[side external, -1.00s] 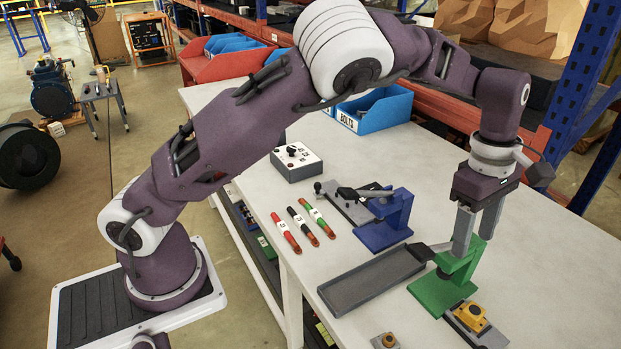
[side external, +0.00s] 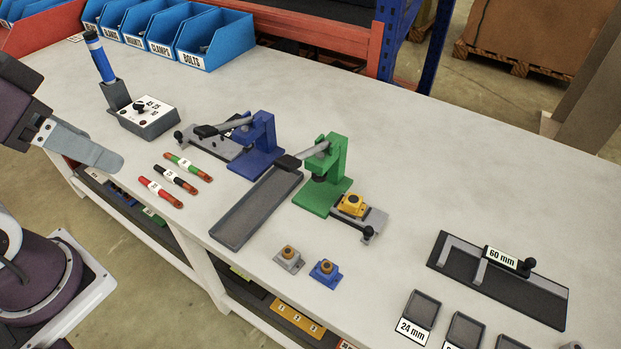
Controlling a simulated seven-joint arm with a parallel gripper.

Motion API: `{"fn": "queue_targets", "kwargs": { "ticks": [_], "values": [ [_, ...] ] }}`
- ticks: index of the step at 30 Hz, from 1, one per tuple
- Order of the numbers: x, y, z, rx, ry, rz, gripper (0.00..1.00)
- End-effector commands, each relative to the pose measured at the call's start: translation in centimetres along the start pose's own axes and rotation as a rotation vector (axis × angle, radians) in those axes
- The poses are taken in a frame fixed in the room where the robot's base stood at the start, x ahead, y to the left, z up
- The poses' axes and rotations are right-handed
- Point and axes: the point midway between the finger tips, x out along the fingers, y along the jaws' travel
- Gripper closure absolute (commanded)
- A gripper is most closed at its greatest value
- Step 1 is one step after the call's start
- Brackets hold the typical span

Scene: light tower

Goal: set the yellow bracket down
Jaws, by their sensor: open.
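The yellow bracket (side external: 352,205) sits on a small grey plate (side external: 375,219) at the foot of the green lever press (side external: 325,180). A round dark opening or insert shows on its top. My gripper (side external: 108,160) is at the left edge of the side external view, over the left edge of the bench, far from the bracket. Its grey fingers overlap from this angle; it is open, and nothing shows between them. Nothing touches the bracket from above.
A grey bracket (side external: 290,259) and a blue bracket (side external: 326,273) stand near the front edge. A long grey tray (side external: 256,207) lies left of the green press, with a blue press (side external: 254,147) behind. A 60 mm gauge (side external: 497,280) lies at right. The back right table is clear.

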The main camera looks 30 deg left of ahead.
Motion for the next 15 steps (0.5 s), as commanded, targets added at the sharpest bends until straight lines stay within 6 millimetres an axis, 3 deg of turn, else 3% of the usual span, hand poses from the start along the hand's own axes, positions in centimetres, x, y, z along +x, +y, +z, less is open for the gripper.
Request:
{"fn": "queue_targets", "kwargs": {
  "ticks": [4,8,11,14,15],
  "values": [
    [-0.1,0.3,-1.0,-0.053,-0.021,0.027,0.39],
    [0.3,2.0,-6.3,-0.352,-0.149,0.126,0.39],
    [2.8,3.8,-11.9,-0.683,-0.298,0.146,0.39],
    [7.4,6.1,-16.9,-1.004,-0.424,0.081,0.39],
    [9.8,7.2,-18.5,-1.125,-0.46,0.033,0.39]
  ]
}}
